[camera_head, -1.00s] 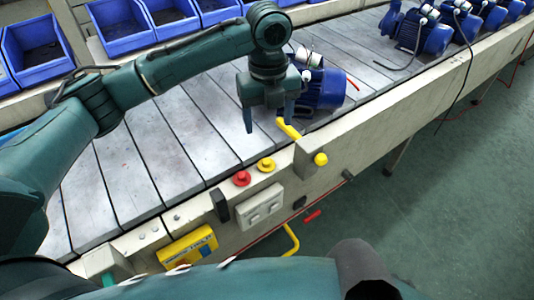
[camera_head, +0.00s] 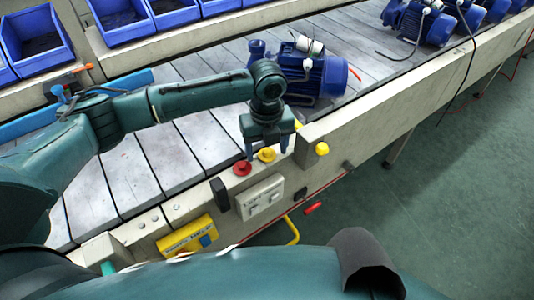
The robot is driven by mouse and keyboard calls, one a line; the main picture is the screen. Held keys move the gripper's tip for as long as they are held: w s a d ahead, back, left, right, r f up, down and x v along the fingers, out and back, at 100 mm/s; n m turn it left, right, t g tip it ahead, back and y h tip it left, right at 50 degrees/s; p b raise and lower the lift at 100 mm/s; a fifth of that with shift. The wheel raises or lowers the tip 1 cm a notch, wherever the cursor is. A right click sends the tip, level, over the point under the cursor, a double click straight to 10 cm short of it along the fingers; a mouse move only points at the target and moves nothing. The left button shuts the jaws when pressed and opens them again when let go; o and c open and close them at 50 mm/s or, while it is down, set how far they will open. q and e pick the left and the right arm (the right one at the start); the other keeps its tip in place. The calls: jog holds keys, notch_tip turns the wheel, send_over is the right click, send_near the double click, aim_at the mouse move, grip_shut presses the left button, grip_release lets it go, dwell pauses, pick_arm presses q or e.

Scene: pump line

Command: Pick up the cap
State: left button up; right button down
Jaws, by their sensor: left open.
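A round yellow cap-like piece (camera_head: 267,155) with a raised middle sits on the conveyor's front rail. A similar red piece (camera_head: 242,169) sits just left of it. I cannot tell for certain which is the cap. My left gripper (camera_head: 267,149) is open and points down, its fingers at the yellow piece, one on each side in the picture. Its height above the rail and any contact are unclear. Nothing shows between the fingers except the yellow piece. My right gripper is not in view.
A blue pump (camera_head: 325,76) stands on the slatted conveyor (camera_head: 135,165) behind the gripper. More blue motors (camera_head: 425,28) stand farther right. Blue bins (camera_head: 38,45) line the back.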

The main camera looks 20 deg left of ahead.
pick_arm(q)
jog(key=shift+c, duration=0.4)
jog(key=c, duration=1)
jog(key=shift+o, duration=0.2)
